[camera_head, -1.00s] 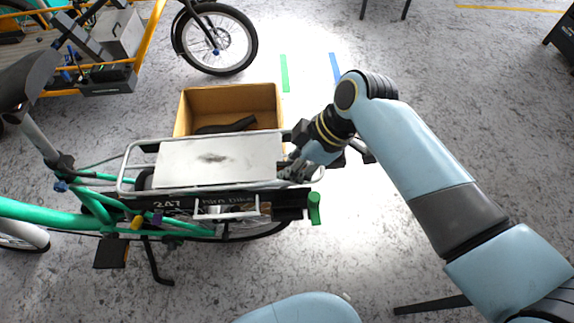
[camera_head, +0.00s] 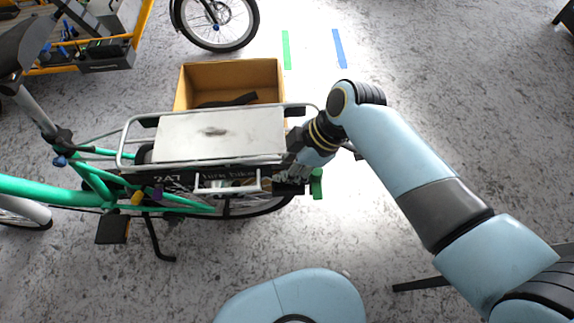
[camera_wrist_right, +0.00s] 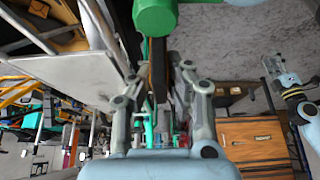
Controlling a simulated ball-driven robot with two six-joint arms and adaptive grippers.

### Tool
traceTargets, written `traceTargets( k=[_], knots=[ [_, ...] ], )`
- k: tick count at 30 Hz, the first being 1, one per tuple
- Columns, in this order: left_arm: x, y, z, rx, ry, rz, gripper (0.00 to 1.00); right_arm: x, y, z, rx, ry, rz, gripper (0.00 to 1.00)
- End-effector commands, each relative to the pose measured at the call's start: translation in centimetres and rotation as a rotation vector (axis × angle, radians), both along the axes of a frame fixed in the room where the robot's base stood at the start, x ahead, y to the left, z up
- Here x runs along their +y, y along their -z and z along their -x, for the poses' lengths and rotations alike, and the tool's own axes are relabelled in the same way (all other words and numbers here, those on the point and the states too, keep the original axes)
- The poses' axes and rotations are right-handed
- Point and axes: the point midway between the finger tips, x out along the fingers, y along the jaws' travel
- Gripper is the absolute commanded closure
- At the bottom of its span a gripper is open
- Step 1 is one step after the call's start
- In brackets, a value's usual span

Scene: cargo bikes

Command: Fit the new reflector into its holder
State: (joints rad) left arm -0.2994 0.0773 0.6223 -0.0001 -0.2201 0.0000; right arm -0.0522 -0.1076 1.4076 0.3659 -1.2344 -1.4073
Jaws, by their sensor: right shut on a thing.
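My right gripper (camera_head: 290,180) is at the rear end of the green cargo bike (camera_head: 95,195), just left of an upright green cylinder (camera_head: 316,185). The green cylinder (camera_wrist_right: 155,14) is close beyond the fingertips there. I cannot make out the holder or whether the piece touches it. A light blue arm end, probably my left (camera_wrist_right: 288,85), shows at the right wrist view's edge; its jaws are unclear.
The rear rack's grey plate (camera_head: 220,134) and its metal tube frame are close to the left of my right gripper. An open cardboard box (camera_head: 230,73) stands behind the rack. The floor (camera_head: 410,100) to the right is clear, with green and blue tape strips.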

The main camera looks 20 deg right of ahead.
Motion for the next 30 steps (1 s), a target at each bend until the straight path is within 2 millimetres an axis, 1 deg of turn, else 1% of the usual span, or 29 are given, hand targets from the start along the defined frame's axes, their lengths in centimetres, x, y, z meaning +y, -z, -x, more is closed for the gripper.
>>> traceTargets(
  k=[1, 15, 24, 30],
  knots=[
    [0.0, 0.5, 0.0, 0.001, 0.000, 0.000, 0.60, 0.0, 0.5, 0.0, 0.000, 0.000, 0.000, 1.00],
    [0.1, 2.8, 0.4, 0.007, 0.000, 0.000, 0.60, -0.1, 2.6, 0.1, 0.001, 0.001, 0.001, 1.00],
    [0.2, 3.5, 0.6, 0.010, 0.001, -0.002, 0.60, -0.1, 3.9, 0.0, 0.000, 0.000, 0.001, 1.00],
    [0.2, 3.6, 0.6, 0.010, 0.001, -0.002, 0.60, -0.1, 4.2, 0.0, 0.000, 0.000, 0.000, 1.00]
  ],
)
